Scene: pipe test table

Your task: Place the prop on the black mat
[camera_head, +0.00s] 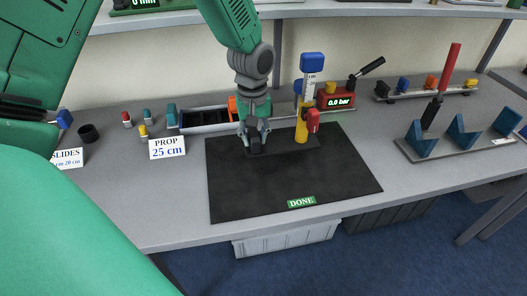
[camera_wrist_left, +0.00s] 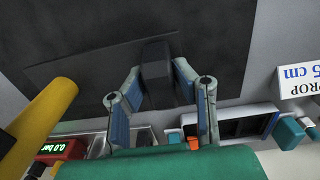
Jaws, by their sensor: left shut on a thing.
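The prop has a yellow column (camera_head: 302,128), a blue top (camera_head: 312,62), a pale scale strip, a red clamp (camera_head: 313,120) and a flat dark base plate (camera_head: 290,143). It stands upright over the far part of the black mat (camera_head: 280,187). The base looks flat on the mat, but I cannot tell whether it touches. My left gripper (camera_head: 256,137) is shut on the black block at the left end of the base. In the left wrist view the fingers flank this block (camera_wrist_left: 157,72), and the yellow column (camera_wrist_left: 38,125) is at the left. My right gripper is not in view.
A "PROP 25 cm" sign (camera_head: 167,148) stands left of the mat. Behind it are a parts tray (camera_head: 205,118) and a red pressure gauge (camera_head: 335,100). A rack with blue wedges (camera_head: 460,140) is at the right. The mat's near part is bare except for a "DONE" label (camera_head: 301,202).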

